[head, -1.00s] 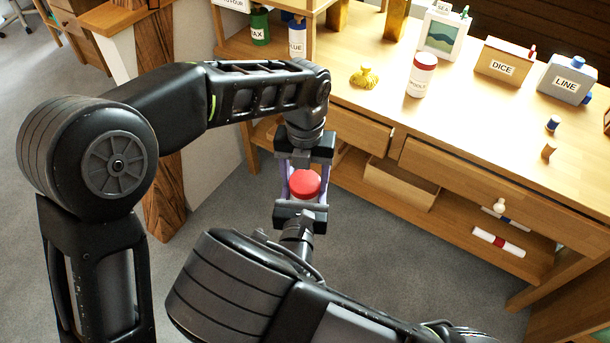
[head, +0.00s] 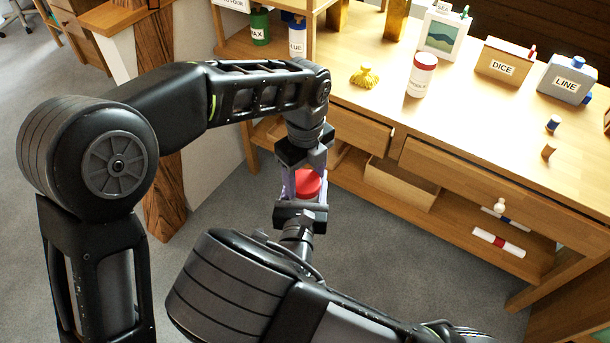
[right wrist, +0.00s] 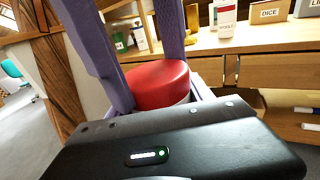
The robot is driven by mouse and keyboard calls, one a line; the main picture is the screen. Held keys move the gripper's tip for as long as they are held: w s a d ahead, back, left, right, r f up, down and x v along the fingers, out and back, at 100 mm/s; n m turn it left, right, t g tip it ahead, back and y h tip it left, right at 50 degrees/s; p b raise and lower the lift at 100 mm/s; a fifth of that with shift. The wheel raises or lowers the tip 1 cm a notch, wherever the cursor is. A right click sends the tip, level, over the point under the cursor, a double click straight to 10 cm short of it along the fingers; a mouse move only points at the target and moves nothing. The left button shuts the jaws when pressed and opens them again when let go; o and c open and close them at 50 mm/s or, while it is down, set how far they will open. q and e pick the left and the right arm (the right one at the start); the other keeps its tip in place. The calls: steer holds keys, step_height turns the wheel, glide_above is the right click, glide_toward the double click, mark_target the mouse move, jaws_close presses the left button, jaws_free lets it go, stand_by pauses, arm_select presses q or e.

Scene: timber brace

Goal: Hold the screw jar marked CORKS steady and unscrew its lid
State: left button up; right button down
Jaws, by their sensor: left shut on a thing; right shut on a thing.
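The screw jar (right wrist: 183,101) shows mostly as its red lid (head: 308,184), with a little white body below it in the right wrist view. No CORKS label is visible. My left gripper (head: 306,172) reaches in from the far side and is shut on the jar, tilted relative to my right gripper. My right gripper (head: 302,191) reaches in from the near side and is also shut on it. Purple fingers flank the lid in the right wrist view. The lid sits upright on the jar; I cannot see a gap. Which fingers grip lid or body is unclear.
The jar is held in the air in front of the wooden workbench (head: 470,130). A white red-lidded jar (head: 421,77), a yellow bag (head: 365,78), the DICE box (head: 504,62) and the LINE container (head: 567,80) stand on top. Grey floor is clear nearby.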

arm_select(q)
steer(key=n, duration=0.3)
steer(key=o, duration=1.3)
steer(key=shift+o, duration=1.3)
steer(key=shift+s, duration=0.1)
steer(key=shift+r, duration=2.3)
steer(key=shift+c, duration=0.4)
